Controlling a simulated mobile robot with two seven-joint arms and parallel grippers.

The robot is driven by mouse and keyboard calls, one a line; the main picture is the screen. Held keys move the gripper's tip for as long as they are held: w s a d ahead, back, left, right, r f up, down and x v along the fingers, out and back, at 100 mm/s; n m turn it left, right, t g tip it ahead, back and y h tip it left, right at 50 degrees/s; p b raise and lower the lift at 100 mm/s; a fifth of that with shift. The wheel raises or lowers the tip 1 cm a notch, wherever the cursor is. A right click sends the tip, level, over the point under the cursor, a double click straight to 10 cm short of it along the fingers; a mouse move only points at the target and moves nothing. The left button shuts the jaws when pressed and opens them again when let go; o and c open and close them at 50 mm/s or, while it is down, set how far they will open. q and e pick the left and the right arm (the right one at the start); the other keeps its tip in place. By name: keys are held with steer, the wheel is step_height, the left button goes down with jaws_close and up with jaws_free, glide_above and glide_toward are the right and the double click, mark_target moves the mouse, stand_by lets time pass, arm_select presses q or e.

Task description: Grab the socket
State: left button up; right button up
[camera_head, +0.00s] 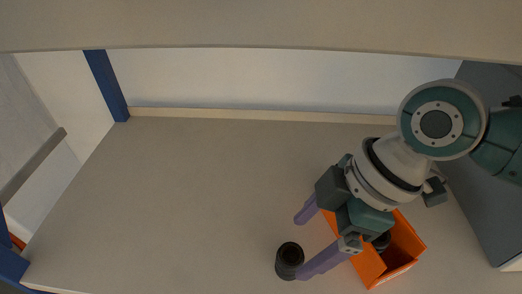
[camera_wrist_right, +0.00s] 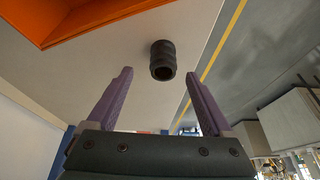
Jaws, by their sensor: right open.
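The socket (camera_head: 289,260) is a small dark, hollow cylinder standing on the shelf near its front edge. It also shows in the right wrist view (camera_wrist_right: 163,60), ahead of the fingertips and roughly between their lines. My right gripper (camera_head: 320,242) is open, with purple fingers apart and nothing between them. In the head view one fingertip is close beside the socket's right side; whether it touches cannot be told. In the right wrist view the gripper (camera_wrist_right: 158,80) points toward the socket. My left gripper is not in view.
An orange bin (camera_head: 405,250) stands right of the socket, partly under my right arm, with a dark object (camera_head: 381,241) in it. A grey panel (camera_head: 470,170) bounds the right side. An upper board (camera_head: 260,25) crosses the top. The shelf's left and middle (camera_head: 190,190) are clear.

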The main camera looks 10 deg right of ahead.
mark_target(294, 253)
steer(key=x, duration=0.4)
steer(key=shift+s+a+f, duration=0.2)
steer(key=shift+a, duration=0.05)
steer(key=shift+c, duration=0.2)
jaws_close()
